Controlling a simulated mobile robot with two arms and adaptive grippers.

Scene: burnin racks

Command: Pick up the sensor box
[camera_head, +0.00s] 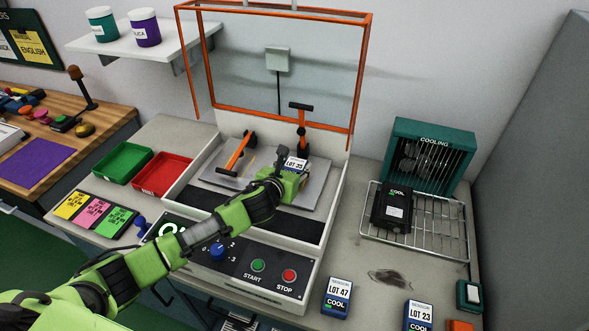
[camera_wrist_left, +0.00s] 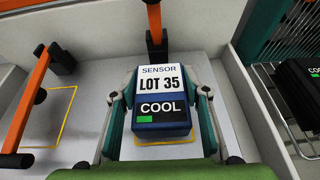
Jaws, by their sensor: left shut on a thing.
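The sensor box (camera_wrist_left: 162,98) is dark blue with a white label reading SENSOR LOT 35, the word COOL and a green mark. In the head view the sensor box (camera_head: 295,164) is partly hidden by my left gripper (camera_head: 289,177). It is over the grey plate (camera_head: 320,186) inside the orange-framed station. In the left wrist view my left gripper (camera_wrist_left: 160,117) has one finger on each side of the box and is shut on it. I cannot tell whether the box touches the plate. My right gripper does not show.
Orange toggle clamps (camera_head: 237,157) stand at the plate's back and left. The orange frame (camera_head: 362,80) rises above. A wire rack (camera_head: 432,225) with a dark COOL box (camera_head: 393,205) is at right. LOT 47 (camera_head: 337,298) and LOT 23 (camera_head: 418,316) boxes stand in front.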

